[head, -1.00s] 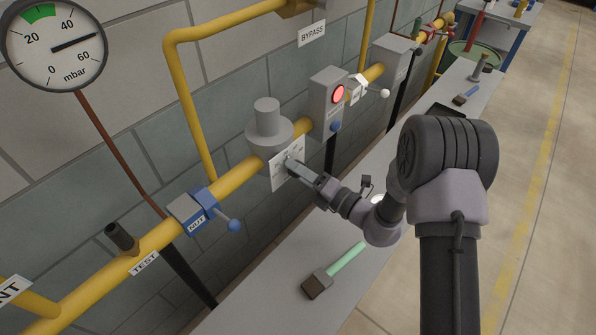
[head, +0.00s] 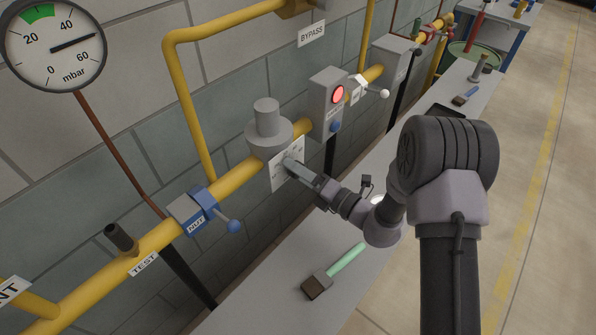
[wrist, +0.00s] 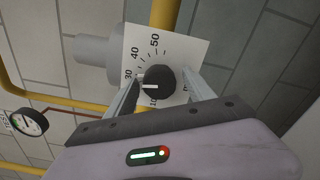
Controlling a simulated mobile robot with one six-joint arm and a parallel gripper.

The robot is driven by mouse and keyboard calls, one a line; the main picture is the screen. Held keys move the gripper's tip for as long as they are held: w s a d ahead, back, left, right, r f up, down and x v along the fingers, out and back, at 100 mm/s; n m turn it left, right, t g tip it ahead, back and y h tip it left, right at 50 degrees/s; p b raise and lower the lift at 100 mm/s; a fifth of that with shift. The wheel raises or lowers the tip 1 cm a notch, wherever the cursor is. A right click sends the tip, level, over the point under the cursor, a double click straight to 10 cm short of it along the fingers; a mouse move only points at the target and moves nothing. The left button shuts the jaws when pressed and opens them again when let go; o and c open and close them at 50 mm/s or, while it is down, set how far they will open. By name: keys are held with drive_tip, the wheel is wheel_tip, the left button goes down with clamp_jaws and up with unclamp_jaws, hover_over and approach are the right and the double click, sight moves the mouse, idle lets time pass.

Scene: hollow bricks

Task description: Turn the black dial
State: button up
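The black dial (wrist: 160,80) sits on a white scale plate (wrist: 185,45) in the wrist view, marked 10, 30, 40 and 50. Its white pointer line faces left, between the 10 and the 30. My gripper (wrist: 164,79) is open, with one finger on each side of the dial. A gap shows between the dial and the right finger; the left finger is very close, and I cannot tell if it touches. In the head view my gripper (head: 292,164) is at the plate (head: 282,178) below the grey regulator (head: 268,128), and it hides the dial.
A pressure gauge (head: 54,45) reads about 50 mbar. A blue-handled valve (head: 196,208) is left along the yellow pipe (head: 238,178). A box with a red lamp (head: 329,103) is to the right. A green-handled brush (head: 333,272) lies on the bench (head: 262,290) below.

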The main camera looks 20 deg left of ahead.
drive_tip(key=p+v, duration=0.2)
drive_tip(key=v, duration=1.5)
drive_tip(key=shift+d+p, duration=0.2)
drive_tip(key=shift+p, duration=0.1)
